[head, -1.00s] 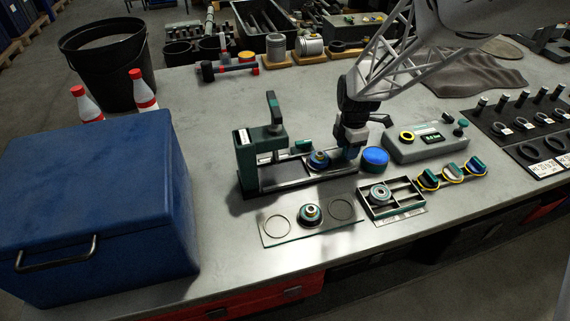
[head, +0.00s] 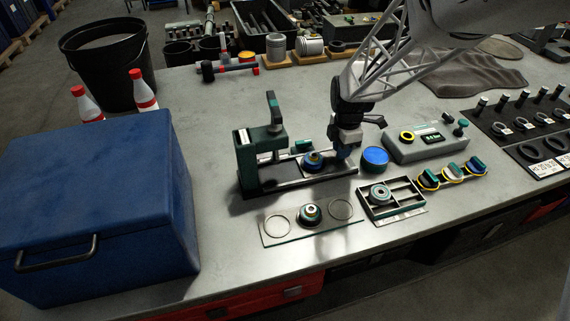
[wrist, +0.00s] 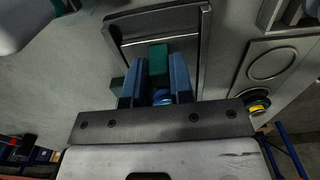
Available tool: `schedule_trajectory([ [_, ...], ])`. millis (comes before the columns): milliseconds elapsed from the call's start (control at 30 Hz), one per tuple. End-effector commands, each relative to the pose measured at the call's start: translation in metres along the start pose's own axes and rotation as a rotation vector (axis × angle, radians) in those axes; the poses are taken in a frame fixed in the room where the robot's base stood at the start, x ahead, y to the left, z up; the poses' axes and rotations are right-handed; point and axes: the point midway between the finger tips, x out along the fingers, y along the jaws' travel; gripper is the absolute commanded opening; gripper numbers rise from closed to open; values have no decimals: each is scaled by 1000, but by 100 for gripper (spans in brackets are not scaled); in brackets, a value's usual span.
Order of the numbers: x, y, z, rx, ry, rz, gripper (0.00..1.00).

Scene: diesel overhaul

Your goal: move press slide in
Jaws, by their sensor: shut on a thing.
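The green press (head: 246,165) stands left of centre on the bench, with a dark rail (head: 330,172) running out to its right. The fingers partly hide a blue round piece there. My gripper hides the slide's right end in the head view.
A blue lidded disc (head: 375,157) and a grey control box (head: 425,141) stand close to the right. A plate with round recesses (head: 277,225) and a divided tray (head: 410,206) lie in front. A large blue box (head: 95,205) fills the left.

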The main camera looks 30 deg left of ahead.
Motion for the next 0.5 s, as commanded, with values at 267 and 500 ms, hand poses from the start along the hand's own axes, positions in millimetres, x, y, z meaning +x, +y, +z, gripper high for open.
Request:
schedule_trajectory([
  [267, -1, 1, -14, -1, 0, 2, 0],
  [500, -1, 1, -24, -1, 0, 2, 0],
])
